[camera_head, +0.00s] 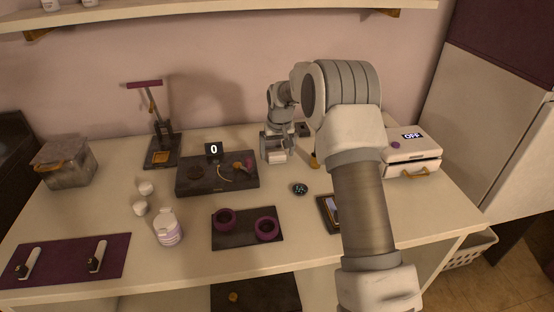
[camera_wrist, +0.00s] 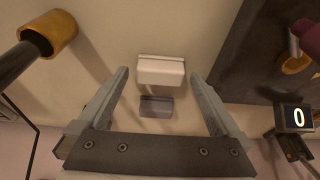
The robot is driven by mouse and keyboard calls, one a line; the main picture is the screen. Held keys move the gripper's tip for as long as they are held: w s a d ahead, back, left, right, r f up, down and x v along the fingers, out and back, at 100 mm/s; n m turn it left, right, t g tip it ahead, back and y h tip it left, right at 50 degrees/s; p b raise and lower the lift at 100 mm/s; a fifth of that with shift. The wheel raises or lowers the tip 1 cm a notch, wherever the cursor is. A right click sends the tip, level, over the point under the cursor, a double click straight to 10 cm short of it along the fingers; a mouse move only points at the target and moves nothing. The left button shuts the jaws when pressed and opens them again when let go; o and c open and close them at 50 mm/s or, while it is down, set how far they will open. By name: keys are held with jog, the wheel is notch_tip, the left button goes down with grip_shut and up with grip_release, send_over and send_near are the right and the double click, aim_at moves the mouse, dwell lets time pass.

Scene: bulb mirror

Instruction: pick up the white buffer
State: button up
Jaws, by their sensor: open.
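The white buffer looks to be the small white block (camera_wrist: 160,70) in the wrist view, lying on the table with a grey block (camera_wrist: 156,107) close beside it. My gripper (camera_wrist: 158,76) is open, with one finger on each side of the white block and gaps between it and both fingers. Nothing is held. In the head view my gripper (camera_head: 277,147) points down at the back middle of the table, and the white block (camera_head: 277,157) shows at its lower end. The grey block is hidden there.
A dark board (camera_head: 215,183) with a "0" display (camera_head: 213,149) lies left of my gripper. A yellow-ended piece (camera_head: 314,161) stands close on its right. A white "OFF" box (camera_head: 412,158) is farther right. A white bottle (camera_head: 168,228) and a dark tray (camera_head: 247,240) with purple rings are nearer the front.

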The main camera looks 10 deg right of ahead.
aim_at(277, 154)
jog(key=c, duration=1.3)
jog(key=shift+r, duration=0.1)
notch_tip(277, 154, up, 4)
jog(key=shift+r+p, duration=0.1)
jog(key=shift+p, duration=0.5)
jog(key=s+d+r+p, duration=0.1)
jog(key=s+d+r, duration=0.5)
jog(key=s+d, duration=0.2)
jog(key=shift+s+r, duration=0.3)
jog(key=shift+r, duration=0.05)
jog(key=o, duration=0.8)
jog(key=c, duration=0.7)
jog(key=shift+s+p, duration=0.1)
jog(key=shift+p, duration=0.3)
